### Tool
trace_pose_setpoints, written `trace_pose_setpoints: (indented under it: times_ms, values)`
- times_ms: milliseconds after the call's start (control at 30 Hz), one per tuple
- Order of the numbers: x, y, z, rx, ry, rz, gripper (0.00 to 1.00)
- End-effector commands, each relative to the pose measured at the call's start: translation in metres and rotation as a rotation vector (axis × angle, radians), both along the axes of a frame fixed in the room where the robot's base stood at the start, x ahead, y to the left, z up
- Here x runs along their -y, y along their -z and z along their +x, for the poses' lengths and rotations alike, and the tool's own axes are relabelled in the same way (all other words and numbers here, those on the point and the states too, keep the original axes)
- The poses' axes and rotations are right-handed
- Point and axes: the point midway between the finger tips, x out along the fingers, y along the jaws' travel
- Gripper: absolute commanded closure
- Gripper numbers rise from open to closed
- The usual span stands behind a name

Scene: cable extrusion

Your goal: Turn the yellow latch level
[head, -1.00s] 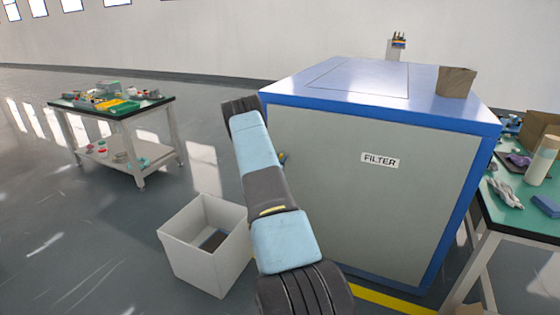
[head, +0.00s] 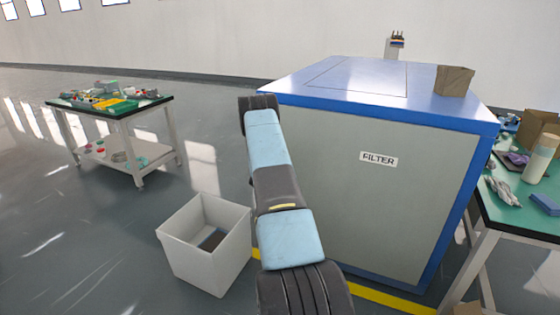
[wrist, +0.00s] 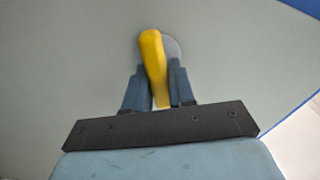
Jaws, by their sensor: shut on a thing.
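The yellow latch (wrist: 152,60) shows in the wrist view between the two fingers of my gripper (wrist: 159,85), which is shut on it. In that picture the latch runs nearly up and down, leaning slightly to the left at its top. Part of a grey round plate (wrist: 173,50) shows behind it on the cabinet's grey door. In the head view my arm hides the latch and my gripper. The filter cabinet (head: 350,190) has a blue frame and a grey door with a FILTER label (head: 378,159).
An open white bin (head: 205,243) stands on the floor left of the cabinet. A table with parts (head: 110,105) is at the left, and a green-topped bench (head: 520,215) is at the right. A cardboard box (head: 454,80) sits on the cabinet. Floor between bin and left table is clear.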

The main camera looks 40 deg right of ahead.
Motion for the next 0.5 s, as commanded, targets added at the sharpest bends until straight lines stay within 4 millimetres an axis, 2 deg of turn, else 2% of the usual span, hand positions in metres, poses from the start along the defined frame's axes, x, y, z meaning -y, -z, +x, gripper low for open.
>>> trace_pose_setpoints:
  times_ms: [500]
  values:
    - [0.0019,0.0071,-0.0036,0.324,0.004,0.153,1.0]
